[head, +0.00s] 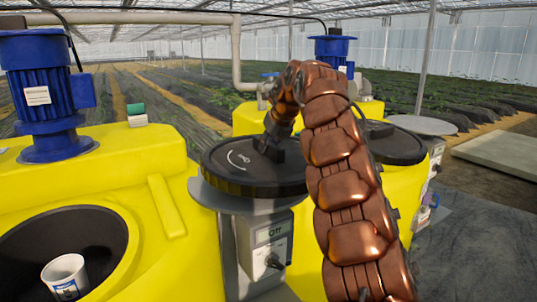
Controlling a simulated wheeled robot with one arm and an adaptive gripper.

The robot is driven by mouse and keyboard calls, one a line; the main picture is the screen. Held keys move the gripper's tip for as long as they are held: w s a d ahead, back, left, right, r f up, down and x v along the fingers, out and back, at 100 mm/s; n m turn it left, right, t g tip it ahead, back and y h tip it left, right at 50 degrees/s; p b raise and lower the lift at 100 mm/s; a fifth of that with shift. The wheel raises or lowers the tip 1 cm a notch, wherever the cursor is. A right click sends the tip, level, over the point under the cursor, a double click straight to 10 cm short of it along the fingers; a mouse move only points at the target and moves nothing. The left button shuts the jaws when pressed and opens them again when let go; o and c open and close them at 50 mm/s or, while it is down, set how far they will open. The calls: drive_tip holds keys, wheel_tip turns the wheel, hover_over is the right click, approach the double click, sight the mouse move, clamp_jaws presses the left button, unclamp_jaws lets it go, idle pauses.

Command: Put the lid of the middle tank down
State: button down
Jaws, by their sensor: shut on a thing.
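A round black lid (245,172) with a white curved arrow mark is over a round grey plate (230,204) on a post, beside the open yellow tank (165,265). My gripper (268,150) is shut on the lid's handle at the top; its fingertips are partly hidden. The lid looks level and very close to the plate; I cannot tell whether it rests on it. The tank's round opening (95,235) is dark and uncovered at the lower left.
A white cup (65,276) shows within the opening. A blue motor (45,95) and a small green-topped block (137,115) stand on the tank. A grey box (272,245) marked "Off" is below the plate. Another black lid (398,145) and an empty plate (423,125) are right.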

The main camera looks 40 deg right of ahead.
sight(269, 155)
drive_tip(key=shift+f, duration=1.6)
drive_tip(key=shift+f, duration=0.1)
drive_tip(key=c, duration=0.9)
unclamp_jaws()
drive_tip(key=b+v, duration=0.1)
drive_tip(key=v, duration=1.1)
drive_tip(key=shift+s, duration=0.15)
